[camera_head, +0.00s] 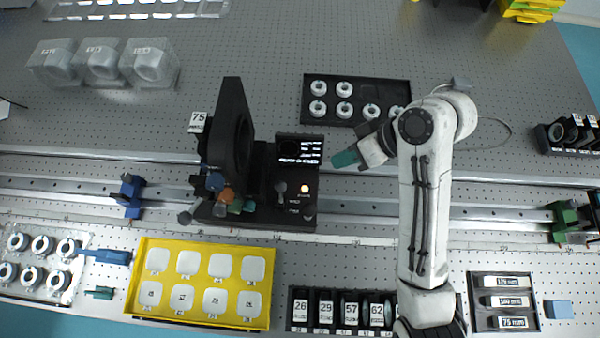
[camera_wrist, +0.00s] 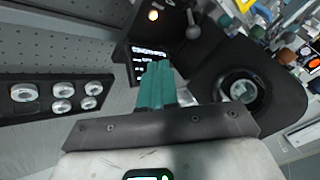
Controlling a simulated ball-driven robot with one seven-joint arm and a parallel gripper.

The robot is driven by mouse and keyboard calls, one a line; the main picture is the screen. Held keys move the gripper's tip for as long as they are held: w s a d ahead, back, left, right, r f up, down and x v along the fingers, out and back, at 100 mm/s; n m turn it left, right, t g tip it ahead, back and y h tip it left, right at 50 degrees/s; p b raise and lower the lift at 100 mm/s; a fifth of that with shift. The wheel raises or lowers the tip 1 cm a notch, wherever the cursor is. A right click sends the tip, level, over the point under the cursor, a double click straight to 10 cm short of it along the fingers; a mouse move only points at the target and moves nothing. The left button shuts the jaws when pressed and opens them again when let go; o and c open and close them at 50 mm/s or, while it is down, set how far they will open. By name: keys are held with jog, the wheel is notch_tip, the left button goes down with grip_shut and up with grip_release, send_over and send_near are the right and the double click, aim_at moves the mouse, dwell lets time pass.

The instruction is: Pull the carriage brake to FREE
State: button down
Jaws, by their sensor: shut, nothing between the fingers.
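The black carriage (camera_head: 264,212) sits on the rail, with a tall plate holding a round opening on its left. Its panel (camera_head: 300,150) has small white lettering, too small to read. A small grey lever with a round knob (camera_head: 280,188) stands on the panel; in the wrist view the lever (camera_wrist: 193,30) is beyond the fingers, up and to the right. I cannot tell its marked position. An amber light (camera_head: 305,188) glows beside it. My gripper (camera_head: 345,159), with teal fingers, is shut and empty, right of the panel and apart from the lever. The fingers also show in the wrist view (camera_wrist: 157,85).
Coloured knobs (camera_head: 228,195) cluster on the carriage's left front. A black tray of white rings (camera_head: 357,101) lies behind my gripper. A yellow tray (camera_head: 205,252) and a black rack of numbered blocks (camera_head: 340,310) stand in front.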

aim_at(281, 192)
jog(key=b+x, duration=0.6)
jog(key=x, duration=0.4)
jog(key=shift+f, duration=0.4)
jog(key=shift+s+a+r, duration=0.2)
jog(key=shift+s+a, duration=0.15)
jog(key=shift+a, duration=0.2)
jog(key=shift+s+a+r, duration=0.2)
jog(key=shift+s+a, duration=0.2)
jog(key=shift+a, duration=0.15)
jog(key=shift+s+a+r+b, duration=0.2)
jog(key=shift+s+a+b, duration=0.15)
jog(key=shift+a, duration=0.2)
